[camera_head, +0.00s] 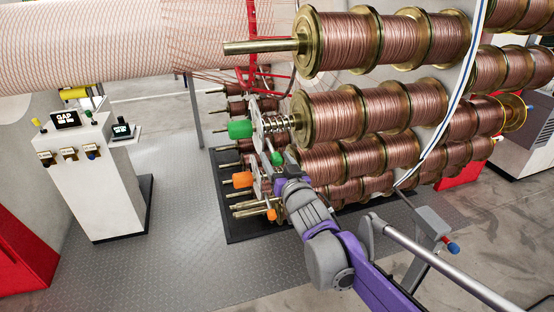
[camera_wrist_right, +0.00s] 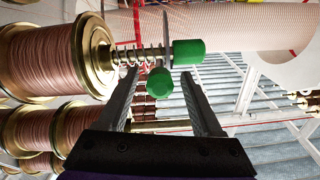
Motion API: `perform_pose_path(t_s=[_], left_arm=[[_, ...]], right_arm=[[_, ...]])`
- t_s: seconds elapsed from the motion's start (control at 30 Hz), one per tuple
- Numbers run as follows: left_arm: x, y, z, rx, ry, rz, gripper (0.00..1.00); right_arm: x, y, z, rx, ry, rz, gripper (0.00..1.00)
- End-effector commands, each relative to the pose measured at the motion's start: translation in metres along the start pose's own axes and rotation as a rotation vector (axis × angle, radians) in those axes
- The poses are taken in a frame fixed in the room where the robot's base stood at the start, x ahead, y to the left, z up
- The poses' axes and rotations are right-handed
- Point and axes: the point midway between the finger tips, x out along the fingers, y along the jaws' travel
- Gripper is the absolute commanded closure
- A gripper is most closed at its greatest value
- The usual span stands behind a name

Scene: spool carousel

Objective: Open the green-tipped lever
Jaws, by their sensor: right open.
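A green-tipped lever shows in the head view as a large green grip (camera_head: 240,129) beside a metal plate and spring at the end of a copper spool. A smaller green tip (camera_head: 277,158) shows below it, just above my right gripper (camera_head: 279,170). In the right wrist view one green grip (camera_wrist_right: 188,51) lies beyond the fingers. The other green tip (camera_wrist_right: 160,83) appears between the open fingers of my right gripper (camera_wrist_right: 159,76). I cannot tell whether the fingers touch it. My left gripper is not in view.
Copper spools (camera_head: 345,115) on rods fill the right side. Orange grips (camera_head: 242,180) sit on lower levers close to my right gripper. A white control console (camera_head: 90,170) stands at left. The ribbed floor (camera_head: 185,240) between is clear.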

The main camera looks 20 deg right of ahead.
Motion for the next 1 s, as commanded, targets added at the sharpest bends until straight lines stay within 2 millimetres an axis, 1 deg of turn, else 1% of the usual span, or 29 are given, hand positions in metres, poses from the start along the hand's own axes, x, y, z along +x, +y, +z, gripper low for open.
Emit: perform_pose_path(t_s=[0.07, 0.1, 0.27, 0.4, 0.43, 1.0], left_arm=[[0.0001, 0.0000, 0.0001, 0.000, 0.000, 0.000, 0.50], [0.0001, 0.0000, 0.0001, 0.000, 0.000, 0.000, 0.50], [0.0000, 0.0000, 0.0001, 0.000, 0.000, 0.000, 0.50], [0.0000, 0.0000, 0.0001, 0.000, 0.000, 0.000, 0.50], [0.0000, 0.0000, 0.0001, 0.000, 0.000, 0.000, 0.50], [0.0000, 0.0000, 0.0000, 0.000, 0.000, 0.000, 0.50]], right_arm=[[-0.0002, 0.0000, 0.0001, 0.000, 0.000, 0.000, 0.35], [-0.0003, 0.0001, 0.0001, 0.000, 0.000, 0.000, 0.42], [-0.0003, 0.0001, 0.0000, 0.000, 0.000, 0.000, 0.71], [-0.0004, 0.0001, 0.0000, 0.000, 0.000, 0.000, 0.96], [-0.0004, 0.0001, 0.0000, 0.000, 0.000, 0.000, 1.00], [-0.0004, 0.0001, -0.0002, 0.000, 0.000, 0.000, 1.00]])
